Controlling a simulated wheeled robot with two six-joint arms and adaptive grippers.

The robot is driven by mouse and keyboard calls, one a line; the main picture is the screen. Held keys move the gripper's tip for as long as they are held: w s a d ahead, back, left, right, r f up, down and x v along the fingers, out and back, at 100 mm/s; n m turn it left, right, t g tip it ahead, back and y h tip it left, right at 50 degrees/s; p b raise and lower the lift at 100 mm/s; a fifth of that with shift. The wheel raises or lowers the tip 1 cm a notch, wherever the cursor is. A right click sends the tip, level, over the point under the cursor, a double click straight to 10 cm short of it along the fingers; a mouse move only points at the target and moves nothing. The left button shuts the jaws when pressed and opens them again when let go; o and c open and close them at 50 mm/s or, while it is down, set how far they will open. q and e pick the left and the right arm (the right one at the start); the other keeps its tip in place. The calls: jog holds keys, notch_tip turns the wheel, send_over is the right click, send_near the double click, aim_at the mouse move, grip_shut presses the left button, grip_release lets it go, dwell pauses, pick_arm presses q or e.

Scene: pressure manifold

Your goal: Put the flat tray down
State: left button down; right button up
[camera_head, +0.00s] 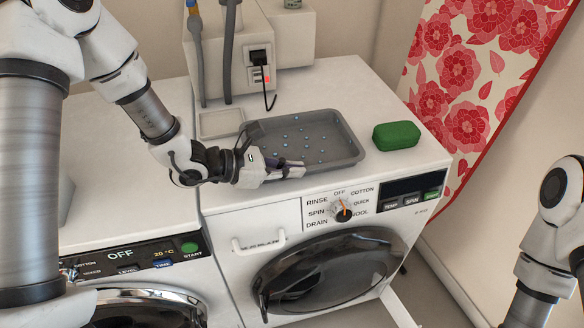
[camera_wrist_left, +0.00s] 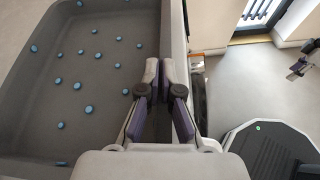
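The flat tray (camera_head: 352,158) is grey and shallow, with several small blue discs inside. It is level over the top of the right-hand washing machine, near its front edge; whether it rests fully on it I cannot tell. My left gripper (camera_head: 296,170) is at the tray's front-left rim. In the left wrist view the fingers (camera_wrist_left: 160,72) are closed around the rim of the tray (camera_wrist_left: 112,25), one inside and one outside. My right arm is at the right edge of the head view, its gripper out of frame; a small dark tip (camera_wrist_left: 298,70) in the wrist view may be it.
A green block (camera_head: 397,135) lies right of the tray on the washing machine top (camera_head: 425,160). A small pale square dish (camera_head: 221,123) sits behind left. A white box with hoses, socket and black cable (camera_head: 264,75) stands at the back. The dial (camera_head: 343,212) is below the tray.

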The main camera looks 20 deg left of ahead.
pick_arm(q)
jog(key=shift+s+f+b, duration=0.1)
jog(key=shift+f+b, duration=0.05)
jog(key=shift+b, duration=0.15)
jog(key=c, duration=1.3)
grip_release()
